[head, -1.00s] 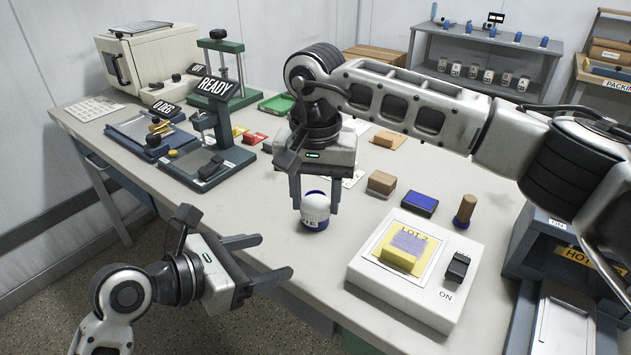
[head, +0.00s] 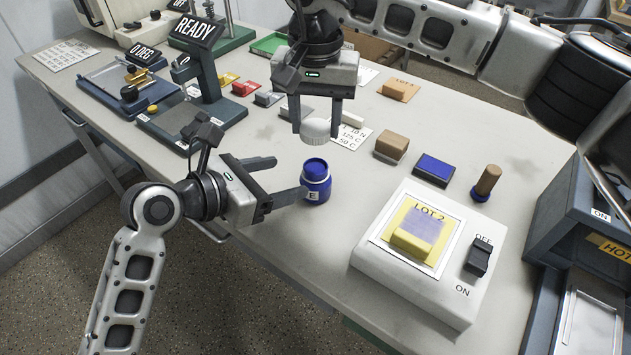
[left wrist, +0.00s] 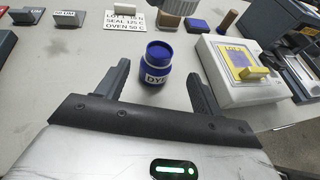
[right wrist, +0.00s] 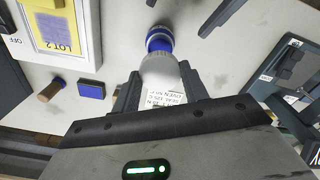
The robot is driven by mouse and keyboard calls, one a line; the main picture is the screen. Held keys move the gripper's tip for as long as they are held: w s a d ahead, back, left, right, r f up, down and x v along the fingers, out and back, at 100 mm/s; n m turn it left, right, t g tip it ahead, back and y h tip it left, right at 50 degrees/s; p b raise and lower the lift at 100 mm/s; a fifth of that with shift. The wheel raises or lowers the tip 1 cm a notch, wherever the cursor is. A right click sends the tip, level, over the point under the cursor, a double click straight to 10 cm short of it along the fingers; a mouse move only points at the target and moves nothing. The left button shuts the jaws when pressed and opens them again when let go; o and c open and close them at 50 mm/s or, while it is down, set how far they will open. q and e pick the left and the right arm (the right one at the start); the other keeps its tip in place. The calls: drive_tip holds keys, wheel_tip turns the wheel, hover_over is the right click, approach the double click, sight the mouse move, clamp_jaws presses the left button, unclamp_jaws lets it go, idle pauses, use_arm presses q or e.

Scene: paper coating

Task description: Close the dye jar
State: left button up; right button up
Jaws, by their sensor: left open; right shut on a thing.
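The dye jar (head: 316,182) is a small blue jar with a white label, standing upright and uncapped near the table's front edge. It also shows in the left wrist view (left wrist: 158,62), ahead of and between the fingers. My right gripper (head: 316,112) is shut on the white lid (head: 316,131) and holds it above and behind the jar, apart from it. In the right wrist view the lid (right wrist: 160,72) partly overlaps the jar (right wrist: 159,38). My left gripper (head: 288,180) is open and empty, its fingertips just left of the jar.
A white LOT 2 press box (head: 400,275) with a switch stands right of the jar. A brown block (head: 391,146), a blue pad (head: 433,170) and a wooden-handled stamp (head: 487,182) lie behind it. A weighing-like stand with a READY sign (head: 197,30) is at the left.

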use_arm(q)
drive_tip(key=x, duration=0.9)
drive_tip(key=shift+w, duration=0.1)
drive_tip(key=c, duration=1.5)
drive_tip(key=shift+o, duration=0.2)
use_arm(e)
hover_over(316, 169)
drive_tip(key=shift+f, duration=2.5)
